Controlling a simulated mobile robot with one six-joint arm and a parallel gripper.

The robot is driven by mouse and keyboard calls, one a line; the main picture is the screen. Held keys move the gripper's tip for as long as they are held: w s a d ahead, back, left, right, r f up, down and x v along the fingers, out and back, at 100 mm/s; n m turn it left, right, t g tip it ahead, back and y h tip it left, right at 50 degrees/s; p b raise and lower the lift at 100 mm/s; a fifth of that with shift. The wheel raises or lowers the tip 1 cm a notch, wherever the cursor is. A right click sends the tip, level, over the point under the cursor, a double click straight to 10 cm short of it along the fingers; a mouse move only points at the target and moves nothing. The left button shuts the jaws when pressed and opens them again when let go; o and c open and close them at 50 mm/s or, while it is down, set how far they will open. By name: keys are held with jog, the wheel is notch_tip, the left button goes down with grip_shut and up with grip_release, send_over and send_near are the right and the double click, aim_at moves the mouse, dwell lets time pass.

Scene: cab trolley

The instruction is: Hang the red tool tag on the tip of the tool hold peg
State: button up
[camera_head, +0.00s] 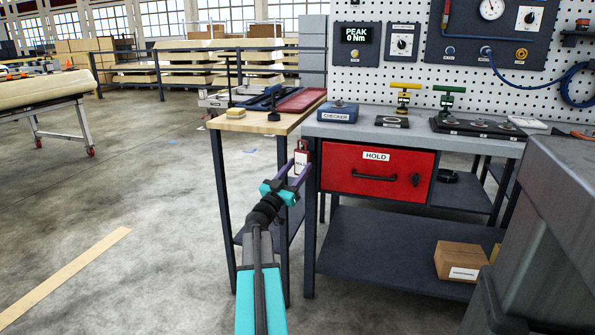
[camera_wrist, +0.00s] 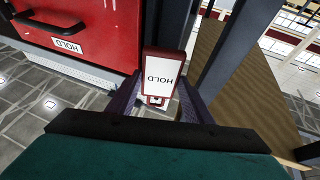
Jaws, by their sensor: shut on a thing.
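My gripper (camera_head: 296,170) is shut on the red tool tag (camera_head: 301,161), just left of the red drawer front. The tag has a red frame and a white face. In the wrist view the tag (camera_wrist: 164,75) stands out between my two purple fingers (camera_wrist: 157,104), and its HOLD lettering appears upside down. I cannot surely pick out the tool hold peg. A thin dark upright with a round base (camera_head: 273,116) stands on the small wood-topped table, behind and above my gripper. The tag is apart from it.
The grey bench has a blue checker box (camera_head: 338,112) and a red HOLD drawer (camera_head: 368,181). A grey cabinet (camera_head: 560,230) fills the right. Open floor lies left.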

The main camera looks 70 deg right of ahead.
jog(key=shift+d, duration=0.6)
jog(key=shift+d+f+p, duration=0.35)
jog(key=shift+d, duration=0.15)
jog(key=shift+f, duration=0.15)
jog(key=shift+w, duration=0.1)
jog(key=o, duration=1.2)
jog(key=shift+w, duration=0.15)
